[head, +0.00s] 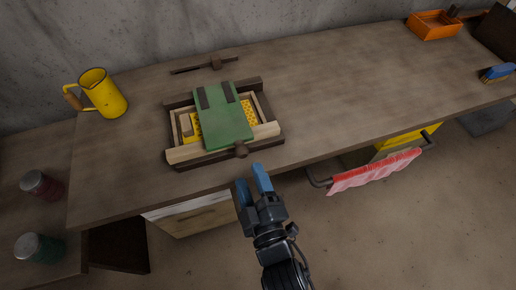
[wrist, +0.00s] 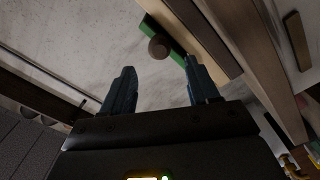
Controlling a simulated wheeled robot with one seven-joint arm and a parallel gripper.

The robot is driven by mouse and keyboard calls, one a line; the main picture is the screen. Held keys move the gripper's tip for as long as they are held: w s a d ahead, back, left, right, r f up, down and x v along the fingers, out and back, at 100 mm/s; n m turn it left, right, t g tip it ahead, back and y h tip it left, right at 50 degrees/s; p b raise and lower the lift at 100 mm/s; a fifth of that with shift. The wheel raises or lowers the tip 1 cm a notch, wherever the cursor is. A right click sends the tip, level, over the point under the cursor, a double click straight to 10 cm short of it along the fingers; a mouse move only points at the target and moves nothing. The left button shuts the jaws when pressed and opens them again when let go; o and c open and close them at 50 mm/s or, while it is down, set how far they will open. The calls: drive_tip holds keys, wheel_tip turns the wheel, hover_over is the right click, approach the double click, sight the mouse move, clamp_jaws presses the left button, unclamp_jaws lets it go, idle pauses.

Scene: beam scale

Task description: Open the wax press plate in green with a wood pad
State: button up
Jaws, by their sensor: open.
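The green press plate (head: 224,118) lies flat across the wooden press frame (head: 184,155), over a yellow honeycomb-patterned sheet (head: 250,108). Two dark hinge straps sit at its back edge. A round brown wooden knob (head: 241,150) is at its front edge. In the wrist view the knob (wrist: 158,47) shows beyond the fingers, with a strip of the green plate (wrist: 178,52) beside it. My gripper (head: 254,184) is open with blue fingertips, in front of the counter edge and just short of the knob. In the wrist view its fingers (wrist: 160,82) are apart with nothing between them.
A yellow pitcher (head: 103,95) stands left of the press, and a dark tool (head: 204,65) lies behind it. An orange tray (head: 433,26) and blue brush (head: 497,73) are at the right. A red towel (head: 375,172) hangs on a front rail. The counter right of the press is clear.

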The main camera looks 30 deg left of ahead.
sight(242, 157)
drive_tip(key=shift+p+x, duration=0.6)
drive_tip(key=shift+x, duration=3.15)
drive_tip(key=shift+c, duration=0.4)
clamp_jaws()
